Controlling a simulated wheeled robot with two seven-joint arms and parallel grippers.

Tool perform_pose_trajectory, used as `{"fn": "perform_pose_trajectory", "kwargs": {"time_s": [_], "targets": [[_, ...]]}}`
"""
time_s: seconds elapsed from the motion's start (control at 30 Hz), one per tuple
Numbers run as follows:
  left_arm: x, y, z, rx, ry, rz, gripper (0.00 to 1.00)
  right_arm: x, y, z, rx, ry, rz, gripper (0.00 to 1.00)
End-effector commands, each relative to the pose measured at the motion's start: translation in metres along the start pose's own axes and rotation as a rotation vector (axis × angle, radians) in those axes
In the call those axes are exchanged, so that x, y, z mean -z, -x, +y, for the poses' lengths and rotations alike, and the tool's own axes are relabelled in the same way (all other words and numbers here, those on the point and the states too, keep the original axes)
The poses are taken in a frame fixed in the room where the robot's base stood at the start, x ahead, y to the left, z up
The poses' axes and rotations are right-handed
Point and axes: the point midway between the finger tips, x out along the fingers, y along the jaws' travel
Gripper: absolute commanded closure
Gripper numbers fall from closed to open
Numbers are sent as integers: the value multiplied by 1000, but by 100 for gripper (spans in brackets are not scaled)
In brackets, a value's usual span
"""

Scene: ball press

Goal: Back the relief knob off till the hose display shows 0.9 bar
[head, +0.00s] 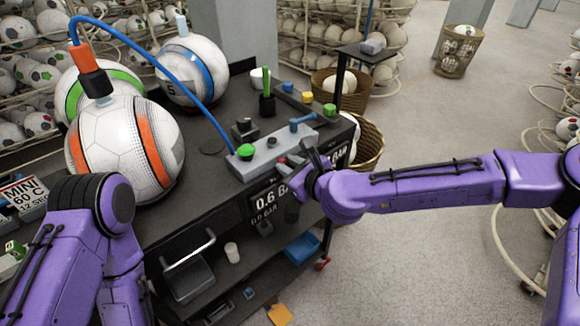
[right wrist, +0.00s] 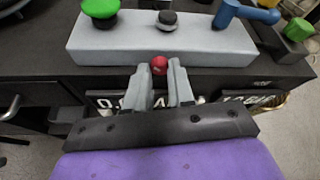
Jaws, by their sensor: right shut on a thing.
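A grey valve block (head: 262,158) sits on the dark bench top. A small red knob (right wrist: 159,65) sticks out of its front face; I take it for the relief knob. My right gripper (right wrist: 162,80) is shut on the red knob, one finger on each side. In the head view my right gripper (head: 298,172) covers most of the knob. A display (head: 268,199) on the bench front reads 0.6 BAR, partly covered at its right, with a smaller line below that looks like 0.0 BAR. A blue hose (head: 160,68) runs from the block to the ball's orange-and-black fitting (head: 90,66). My left gripper is out of view.
The block carries a green button (head: 246,152), a black knob (head: 271,142) and a blue lever (head: 303,122). A white-and-orange ball (head: 115,150) and a blue-striped ball (head: 196,72) stand at the left. A second display (head: 340,156) is at the right.

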Motion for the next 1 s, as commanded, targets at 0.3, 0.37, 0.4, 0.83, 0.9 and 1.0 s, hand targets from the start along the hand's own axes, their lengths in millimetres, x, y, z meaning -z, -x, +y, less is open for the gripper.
{"fn": "perform_pose_trajectory", "kwargs": {"time_s": [0.3, 0.37, 0.4, 0.83, 0.9, 1.0], "targets": [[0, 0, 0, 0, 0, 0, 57, 1, 0, 0, -1, 1, 1, 100], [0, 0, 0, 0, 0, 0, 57, 0, 0, 0, -1, 1, 1, 58], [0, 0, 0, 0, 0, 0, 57, 0, 0, 0, -1, 1, 1, 52], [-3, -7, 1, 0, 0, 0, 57, 1, 22, 0, 2, -1, -3, 52], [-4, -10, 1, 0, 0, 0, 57, 1, 39, 0, 1, 0, -4, 52], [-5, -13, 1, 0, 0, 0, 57, 1, 64, 0, 2, -2, -3, 52]]}}
